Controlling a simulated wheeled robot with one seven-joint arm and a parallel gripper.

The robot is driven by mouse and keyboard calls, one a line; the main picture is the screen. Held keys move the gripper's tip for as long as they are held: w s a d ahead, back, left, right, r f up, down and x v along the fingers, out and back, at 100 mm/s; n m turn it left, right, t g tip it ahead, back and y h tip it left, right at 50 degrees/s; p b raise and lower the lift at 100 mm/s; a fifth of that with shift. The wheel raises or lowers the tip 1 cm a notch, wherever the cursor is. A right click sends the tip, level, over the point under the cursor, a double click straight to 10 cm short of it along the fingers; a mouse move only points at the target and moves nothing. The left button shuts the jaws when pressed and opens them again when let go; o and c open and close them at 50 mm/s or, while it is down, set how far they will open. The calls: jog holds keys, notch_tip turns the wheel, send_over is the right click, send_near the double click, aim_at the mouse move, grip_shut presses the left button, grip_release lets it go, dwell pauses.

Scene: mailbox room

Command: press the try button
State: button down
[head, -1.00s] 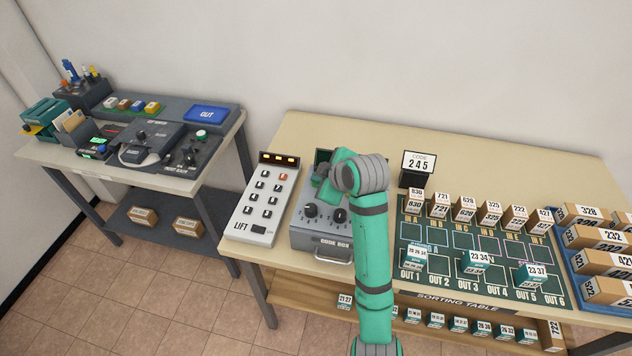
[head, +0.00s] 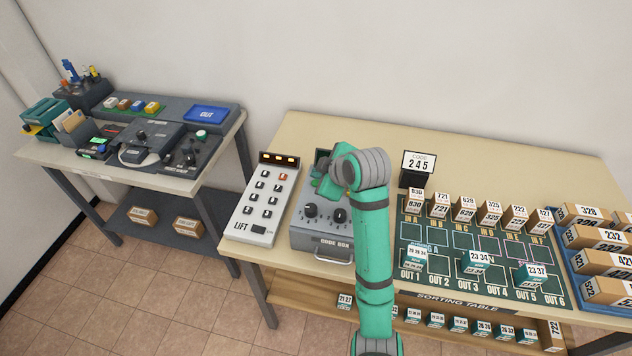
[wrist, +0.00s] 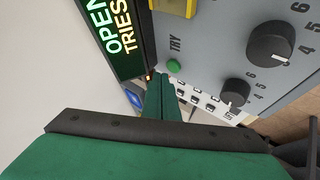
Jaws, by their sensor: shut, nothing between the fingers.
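The grey code box (head: 322,241) with two black knobs stands on the table, and my arm covers part of its top. In the wrist view its face shows a green button (wrist: 174,66) beside the word TRY. My gripper (wrist: 163,82) is shut and empty. Its fingertips are just below the green button in the wrist view; I cannot tell whether they touch it. In the head view the button is hidden, and my gripper (head: 325,184) is over the back part of the box.
A dark display (wrist: 112,35) reading OPEN and TRIES stands beside the button. The LIFT keypad (head: 264,203) is left of the box.

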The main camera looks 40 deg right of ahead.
jog(key=shift+r, duration=0.15)
notch_tip(320, 180, up, 5)
jog(key=shift+f, duration=0.1)
dwell(0.6)
dwell(0.7)
